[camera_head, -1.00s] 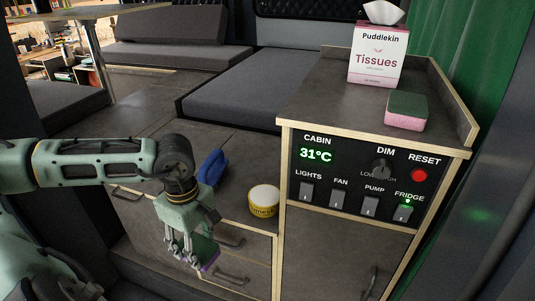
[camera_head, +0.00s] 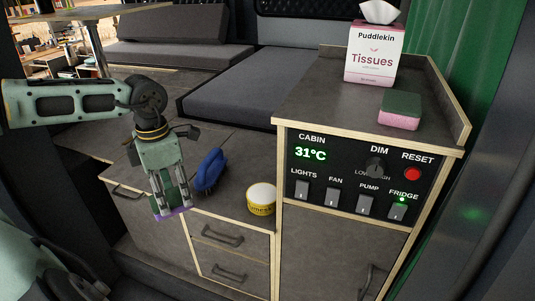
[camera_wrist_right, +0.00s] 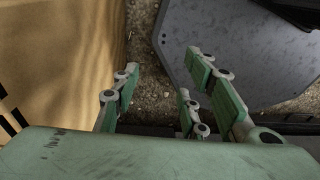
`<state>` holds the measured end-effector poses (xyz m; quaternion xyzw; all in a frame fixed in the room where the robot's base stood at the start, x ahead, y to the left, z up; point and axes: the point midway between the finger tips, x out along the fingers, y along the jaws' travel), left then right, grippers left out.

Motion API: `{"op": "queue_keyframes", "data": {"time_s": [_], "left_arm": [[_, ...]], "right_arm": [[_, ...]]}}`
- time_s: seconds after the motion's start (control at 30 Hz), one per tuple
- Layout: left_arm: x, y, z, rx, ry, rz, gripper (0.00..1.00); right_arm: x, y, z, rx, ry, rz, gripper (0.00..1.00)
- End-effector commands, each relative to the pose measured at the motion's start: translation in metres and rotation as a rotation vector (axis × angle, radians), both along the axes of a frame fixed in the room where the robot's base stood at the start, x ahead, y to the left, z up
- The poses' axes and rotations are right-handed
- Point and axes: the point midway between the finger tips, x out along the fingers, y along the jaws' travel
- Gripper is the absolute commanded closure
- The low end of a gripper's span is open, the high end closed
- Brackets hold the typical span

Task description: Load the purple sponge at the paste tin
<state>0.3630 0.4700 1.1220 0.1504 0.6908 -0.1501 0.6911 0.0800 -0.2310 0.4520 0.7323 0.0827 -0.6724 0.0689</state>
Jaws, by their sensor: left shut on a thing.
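The purple sponge (camera_head: 174,213) shows as a thin purple edge below the fingertips of my left gripper (camera_head: 171,198) in the head view. The fingers are shut on it and hide most of it. They hold it near the front edge of the low counter, left of the blue brush. The paste tin (camera_head: 262,199), yellow with a white lid, stands upright on the low counter, right of the gripper and apart from it. My right gripper (camera_wrist_right: 162,85) shows in the right wrist view with its fingers apart and nothing between them.
A blue brush (camera_head: 210,171) lies between the left gripper and the tin. The taller cabinet with its switch panel (camera_head: 357,177) rises right of the tin. On its top are a tissue box (camera_head: 374,55) and a pink and green sponge (camera_head: 400,111). Drawers (camera_head: 230,253) are below the counter.

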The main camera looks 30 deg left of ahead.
Motion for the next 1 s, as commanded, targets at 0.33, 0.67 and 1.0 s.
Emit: {"op": "queue_keyframes", "data": {"time_s": [0.33, 0.67, 1.0], "left_arm": [[0.037, 0.001, 0.036, 0.007, 0.003, 0.275, 0.71], [0.135, -0.083, 0.068, 0.009, 0.002, 0.671, 0.71], [0.169, -0.145, 0.059, 0.0, 0.0, 0.804, 0.71]], "right_arm": [[0.007, -0.01, 0.003, -0.01, -0.009, 0.001, 0.6], [0.008, -0.013, 0.006, -0.015, -0.011, -0.003, 0.6], [0.009, -0.013, 0.007, -0.015, -0.011, -0.002, 0.6]]}}
